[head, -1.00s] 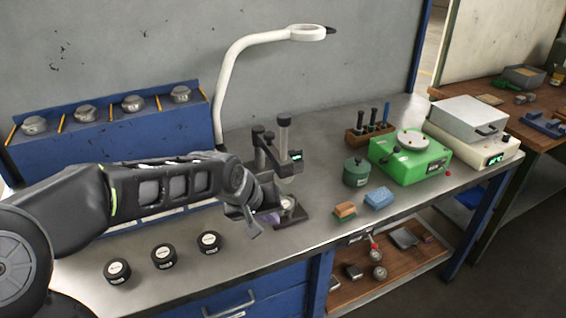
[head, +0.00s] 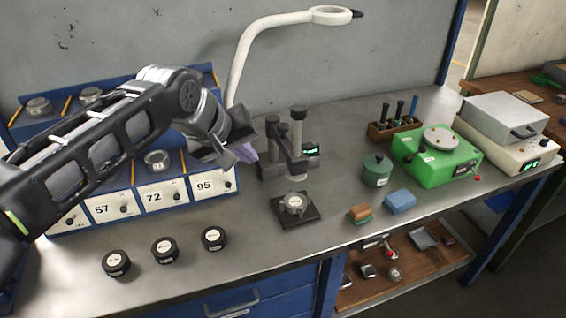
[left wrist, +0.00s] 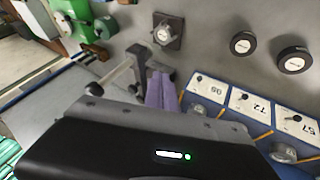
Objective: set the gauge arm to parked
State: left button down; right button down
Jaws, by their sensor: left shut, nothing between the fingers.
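The gauge (head: 289,150) stands on the bench, with dark posts and a small green-lit display (head: 311,149). Its arm reaches toward the front right, near and above a square black base (head: 293,217) bearing a round metal piece (head: 293,203). The gauge also shows in the left wrist view (left wrist: 137,57), partly behind my fingers, with the base plate (left wrist: 168,32) beyond. My left gripper (head: 246,152) has purple fingertips and is shut and empty, just left of the gauge posts. I cannot tell whether it touches them. The fingertips (left wrist: 160,90) also show in the wrist view. My right gripper is not in view.
A blue rack (head: 130,203) with numbered white labels stands behind and left. Several black pucks (head: 165,250) lie in front of it. A white lamp arm (head: 245,60) rises behind the gauge. A green pot (head: 377,170), sponges (head: 399,201) and a green device (head: 440,155) stand to the right.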

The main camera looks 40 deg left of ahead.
pick_arm(q)
jog(key=p, duration=0.1)
send_near(290, 170)
notch_tip(290, 170, down, 4)
jog(key=a, duration=0.3)
jog(key=w+d+p, duration=0.2)
jog(key=w, duration=0.1)
jog(key=shift+d+f, duration=0.1)
jog(key=shift+d, duration=0.05)
jog(key=shift+w+d, duration=0.1)
jog(key=shift+d, duration=0.05)
